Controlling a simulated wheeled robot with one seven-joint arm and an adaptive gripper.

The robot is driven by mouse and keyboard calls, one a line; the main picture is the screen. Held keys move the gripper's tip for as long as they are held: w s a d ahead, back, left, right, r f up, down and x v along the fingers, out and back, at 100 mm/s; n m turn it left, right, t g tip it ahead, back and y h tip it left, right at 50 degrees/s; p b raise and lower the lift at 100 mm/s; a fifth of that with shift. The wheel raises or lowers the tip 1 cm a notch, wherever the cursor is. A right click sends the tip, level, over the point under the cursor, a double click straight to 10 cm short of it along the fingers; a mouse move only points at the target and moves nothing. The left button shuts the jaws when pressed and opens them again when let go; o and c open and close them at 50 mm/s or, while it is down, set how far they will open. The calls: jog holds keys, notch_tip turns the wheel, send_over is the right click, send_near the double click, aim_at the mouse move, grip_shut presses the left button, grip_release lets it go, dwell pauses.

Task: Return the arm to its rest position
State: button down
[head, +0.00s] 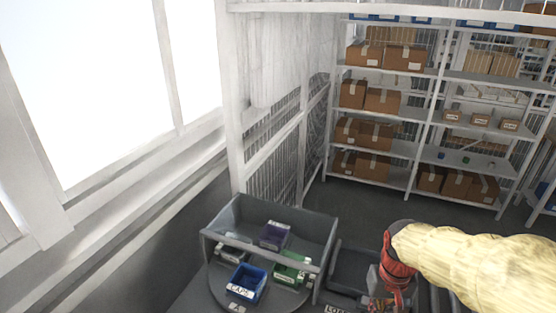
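My arm, in a pale yellow cover, reaches in from the right edge of the head view. It ends in a red and black wrist that bends downward. My gripper (384,299) is at the bottom of the view, below this wrist and over or beside a dark tray (352,270). Its fingertips are not clear, so I cannot tell whether it is open or holds anything.
A grey open-fronted bin (318,228) stands left of my wrist on a round base. It holds a blue box (246,284), a green box (291,268), a purple box (274,236) and a grey box (233,250). Shelves (388,187) with cartons stand behind, beyond open floor.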

jog(key=s+a+r+n+t+b, duration=0.1)
jog(key=s+a+r+t+b, duration=0.4)
jog(key=s+b, duration=0.3)
jog(key=shift+s+a, duration=0.15)
jog(key=shift+s, duration=1.1)
jog(key=shift+r, duration=0.1)
dwell(1.3)
